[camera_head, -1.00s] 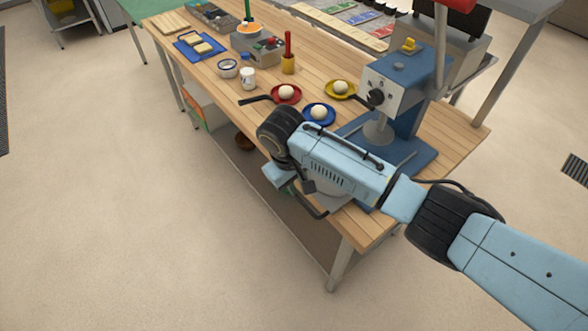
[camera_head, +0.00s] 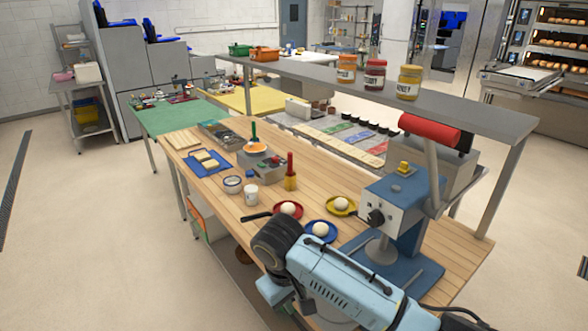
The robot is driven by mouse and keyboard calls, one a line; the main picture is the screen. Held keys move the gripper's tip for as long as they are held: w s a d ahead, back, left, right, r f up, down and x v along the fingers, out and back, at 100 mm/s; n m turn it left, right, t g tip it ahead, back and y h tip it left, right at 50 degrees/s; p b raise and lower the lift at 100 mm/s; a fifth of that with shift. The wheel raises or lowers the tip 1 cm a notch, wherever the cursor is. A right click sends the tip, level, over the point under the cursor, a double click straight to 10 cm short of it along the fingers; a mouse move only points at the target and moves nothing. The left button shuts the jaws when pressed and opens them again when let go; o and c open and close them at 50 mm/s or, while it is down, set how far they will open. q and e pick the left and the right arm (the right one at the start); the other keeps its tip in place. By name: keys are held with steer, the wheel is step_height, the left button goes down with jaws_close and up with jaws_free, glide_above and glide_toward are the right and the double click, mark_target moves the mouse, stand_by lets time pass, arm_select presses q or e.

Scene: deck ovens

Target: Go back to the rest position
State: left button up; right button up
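My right arm comes in from the lower right, its light blue links and black wrist joint over the near edge of the wooden table (camera_head: 470,240). My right gripper (camera_head: 306,302) is mostly hidden below and behind the forearm. I cannot see its fingers clearly, or whether it holds anything. My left gripper is not in view.
A blue press (camera_head: 395,210) with a red handle stands close behind my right arm. Dough balls sit on red (camera_head: 278,213), blue (camera_head: 330,236) and yellow (camera_head: 351,209) plates nearby. A shelf (camera_head: 440,107) holding jars spans the back. Open floor lies left.

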steer(key=s+d+f+m+y, duration=0.1)
steer(key=s+f+y, duration=0.15)
steer(key=s, duration=0.35)
steer(key=s+d+f+m+y, duration=0.1)
steer(key=s+d+f+y, duration=0.15)
steer(key=s, duration=0.25)
steer(key=s+d+m+t+h, duration=0.1)
steer(key=s+d+m+h, duration=0.1)
steer(key=s+d, duration=0.6)
steer(key=s+d+m+t+h, duration=0.1)
steer(key=s+d+m, duration=0.1)
steer(key=s+d, duration=0.65)
step_height(320, 180, down, 32)
steer(key=d+g+b, duration=0.1)
steer(key=d+b, duration=0.1)
steer(key=b, duration=0.5)
steer(key=s+d+f+b, duration=0.1)
steer(key=s+f+b, duration=0.2)
steer(key=s+f, duration=0.4)
steer(key=s+d+f+g+b, duration=0.1)
steer(key=s+f+b, duration=0.1)
steer(key=s+f, duration=0.6)
step_height(320, 180, down, 5)
steer(key=shift+s+d+f+n+b, duration=0.15)
steer(key=shift+s+d+n+b, duration=0.15)
steer(key=shift+d+b, duration=0.1)
